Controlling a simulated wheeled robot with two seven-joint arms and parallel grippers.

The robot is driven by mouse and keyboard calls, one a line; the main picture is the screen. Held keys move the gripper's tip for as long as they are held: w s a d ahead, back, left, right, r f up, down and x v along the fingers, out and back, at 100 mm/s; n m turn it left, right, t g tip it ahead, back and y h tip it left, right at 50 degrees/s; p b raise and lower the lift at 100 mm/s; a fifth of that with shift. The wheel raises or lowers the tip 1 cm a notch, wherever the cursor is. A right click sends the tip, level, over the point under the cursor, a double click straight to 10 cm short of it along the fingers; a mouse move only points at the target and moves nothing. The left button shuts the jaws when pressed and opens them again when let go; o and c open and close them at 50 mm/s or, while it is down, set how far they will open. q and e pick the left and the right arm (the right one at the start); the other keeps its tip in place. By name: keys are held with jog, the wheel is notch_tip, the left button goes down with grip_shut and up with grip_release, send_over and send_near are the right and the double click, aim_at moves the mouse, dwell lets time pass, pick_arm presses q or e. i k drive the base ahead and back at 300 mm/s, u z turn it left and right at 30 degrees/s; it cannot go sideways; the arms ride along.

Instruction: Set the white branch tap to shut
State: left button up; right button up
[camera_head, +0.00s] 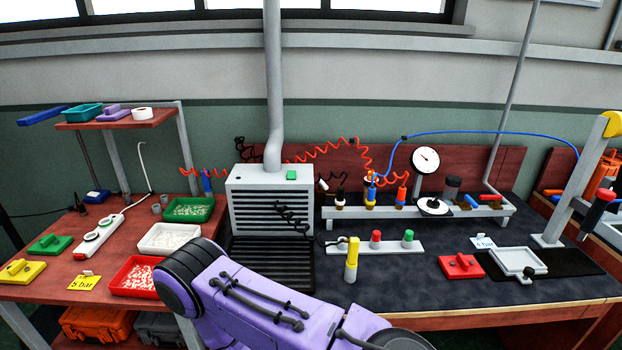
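A grey manifold rail (420,213) stands at the back of the dark bench mat, with several small coloured taps along it. My purple arm crosses the bottom foreground. Neither of my grippers shows in the frame, and nothing is seen touching the taps.
A grey louvred box (270,205) with a vertical pipe stands left of the rail. Coiled red hose and a blue hose run above.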

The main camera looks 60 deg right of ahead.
aim_at(321, 185)
jog(key=z, duration=1.55)
